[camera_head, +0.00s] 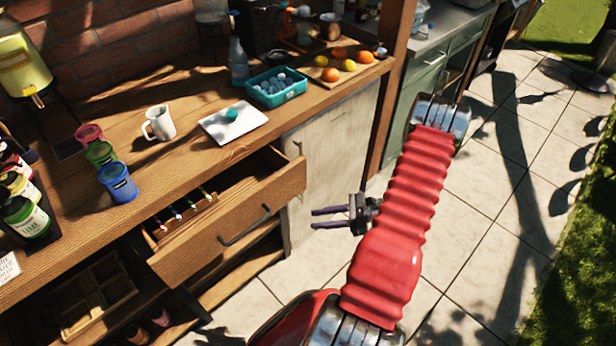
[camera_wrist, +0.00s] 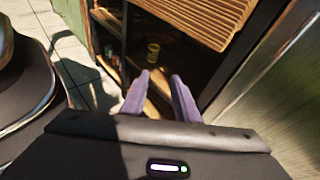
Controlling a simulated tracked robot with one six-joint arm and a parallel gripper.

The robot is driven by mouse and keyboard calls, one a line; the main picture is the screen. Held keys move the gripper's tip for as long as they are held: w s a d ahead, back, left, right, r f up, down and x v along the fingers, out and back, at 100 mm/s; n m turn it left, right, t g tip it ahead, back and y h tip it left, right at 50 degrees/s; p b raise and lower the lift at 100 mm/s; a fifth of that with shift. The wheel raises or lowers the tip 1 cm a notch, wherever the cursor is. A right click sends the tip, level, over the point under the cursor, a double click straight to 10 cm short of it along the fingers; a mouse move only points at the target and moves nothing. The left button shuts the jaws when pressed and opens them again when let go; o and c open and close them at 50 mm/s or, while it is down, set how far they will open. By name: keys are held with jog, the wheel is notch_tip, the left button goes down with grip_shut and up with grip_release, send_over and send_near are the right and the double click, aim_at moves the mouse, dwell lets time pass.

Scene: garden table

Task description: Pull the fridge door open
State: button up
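A pale, flat door panel (camera_head: 335,150) under the right part of the counter looks like the fridge door. It appears shut, with a small handle (camera_head: 299,148) near its upper left edge. In the wrist view a grey panel (camera_wrist: 280,100) at the right is probably the same door. My gripper (camera_head: 314,218) is in front of the panel's lower part, apart from the handle, its fingers pointing left. The wrist view shows the two purple fingers (camera_wrist: 158,92) spread with a gap and nothing between them. Part of the panel's right side is shaded.
A wooden drawer (camera_head: 235,215) with a dark handle stands pulled out left of the panel, near my gripper. Open shelves (camera_head: 100,295) are below it. A wooden post (camera_head: 392,85) stands right of the panel. Paved floor (camera_head: 500,170) to the right is mostly clear.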

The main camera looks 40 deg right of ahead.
jog(key=w+d+m+t+h, duration=0.1)
jog(key=d+m+t+h, duration=0.2)
jog(key=d, duration=0.3)
jog(key=w+d+f+m+t+h, duration=0.1)
jog(key=w+d+m+t+h, duration=0.1)
jog(key=d+m+t, duration=0.2)
jog(key=d, duration=0.2)
jog(key=shift+w+d+f+h, duration=0.2)
jog(key=shift+w+d+h, duration=0.05)
jog(key=shift+d+h, duration=0.15)
jog(key=shift+w+a, duration=0.1)
jog(key=x, duration=1.3)
jog(key=shift+w+r, duration=0.2)
jog(key=shift+w, duration=0.1)
grip_shut()
